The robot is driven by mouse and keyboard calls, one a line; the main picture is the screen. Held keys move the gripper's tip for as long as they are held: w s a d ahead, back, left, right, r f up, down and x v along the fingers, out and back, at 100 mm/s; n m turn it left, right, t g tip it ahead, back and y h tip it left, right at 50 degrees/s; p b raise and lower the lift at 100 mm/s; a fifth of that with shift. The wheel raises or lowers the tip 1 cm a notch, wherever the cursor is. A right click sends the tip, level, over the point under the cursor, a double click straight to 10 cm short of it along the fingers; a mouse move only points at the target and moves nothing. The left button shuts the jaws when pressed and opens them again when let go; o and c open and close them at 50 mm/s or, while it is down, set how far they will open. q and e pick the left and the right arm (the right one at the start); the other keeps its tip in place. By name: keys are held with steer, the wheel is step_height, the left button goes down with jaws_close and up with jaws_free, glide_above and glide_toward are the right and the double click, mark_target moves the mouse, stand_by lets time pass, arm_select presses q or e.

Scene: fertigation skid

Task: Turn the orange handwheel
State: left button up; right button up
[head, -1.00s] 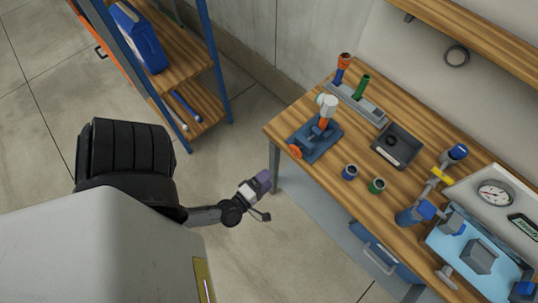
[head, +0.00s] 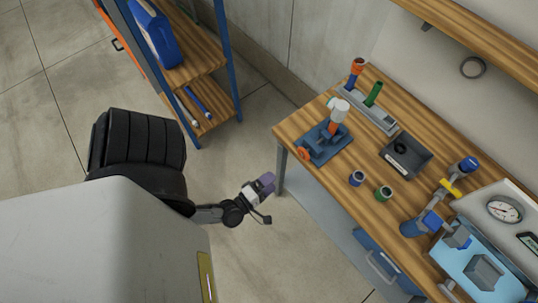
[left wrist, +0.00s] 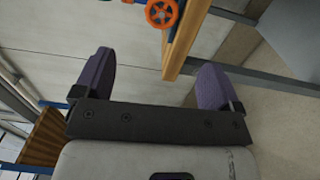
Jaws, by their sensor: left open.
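The orange handwheel (head: 304,153) sits at the near left end of a blue device (head: 325,145) on the wooden workbench, by the bench's left corner. In the left wrist view the handwheel (left wrist: 162,12) shows at the top, partly cut by the frame edge, beyond the bench edge. My left gripper (head: 266,184) is left of the bench, in front of its leg and apart from the handwheel. Its two purple fingers (left wrist: 155,82) are spread wide with nothing between them. My right gripper is not seen.
A shelf rack (head: 205,95) stands at the back left. Open floor lies between rack and bench.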

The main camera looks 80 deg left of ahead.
arm_select(q)
steer(key=b+v, duration=0.2)
steer(key=v, duration=1.1)
steer(key=shift+s+d, duration=0.15)
steer(key=shift+s, duration=0.2)
